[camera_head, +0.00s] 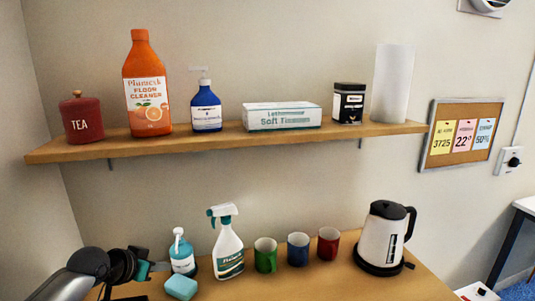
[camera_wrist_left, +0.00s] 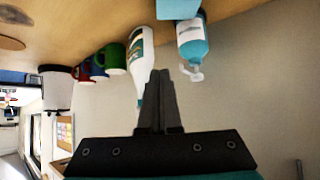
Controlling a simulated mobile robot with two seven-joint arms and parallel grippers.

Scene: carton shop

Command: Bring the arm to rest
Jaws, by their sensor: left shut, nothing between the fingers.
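My left gripper (camera_head: 164,266) comes in low at the left of the head view, near the left end of the lower counter. Its fingers are closed together with nothing between them, as the left wrist view (camera_wrist_left: 158,75) shows. In the head view it is left of the blue soap dispenser (camera_head: 182,257) and the teal sponge (camera_head: 180,287). I cannot tell the exact gap to them. My right gripper is not in view.
A spray bottle (camera_head: 228,248), green mug (camera_head: 265,255), blue mug (camera_head: 298,250), red mug (camera_head: 328,244) and kettle (camera_head: 382,238) stand along the counter (camera_head: 330,285). Its front middle is clear. A shelf (camera_head: 230,138) with several items hangs above.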

